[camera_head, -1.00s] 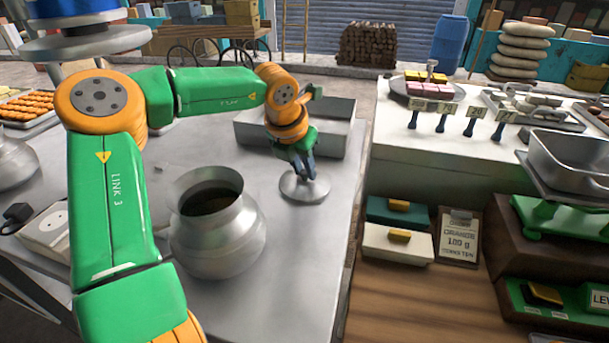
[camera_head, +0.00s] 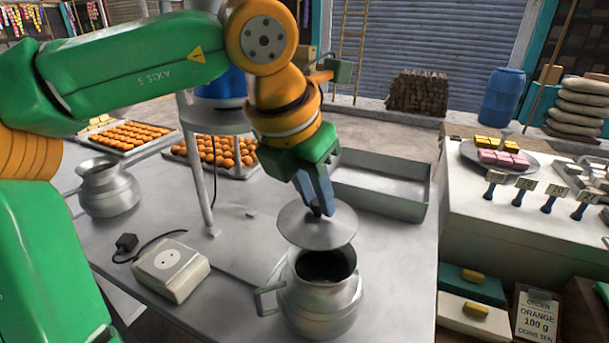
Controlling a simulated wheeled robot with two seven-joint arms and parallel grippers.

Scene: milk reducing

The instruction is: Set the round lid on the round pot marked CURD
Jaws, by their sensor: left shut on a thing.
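The round metal lid (camera_head: 301,231) hangs tilted in my left gripper (camera_head: 317,201), which is shut on its dark knob. The lid is above and slightly behind the mouth of a round metal pot (camera_head: 322,303) with a side handle. The pot stands upright and open at the table's front, its inside dark. No CURD marking is readable on it. A second metal pot (camera_head: 108,188) stands at the left of the table. My right gripper is not in view.
A white socket box (camera_head: 171,272) with a dark plug lies left of the pot. An empty metal tray (camera_head: 383,202) sits behind it on the right. Trays of orange sweets (camera_head: 128,139) are at the back left. A stand post (camera_head: 196,175) rises behind the socket box.

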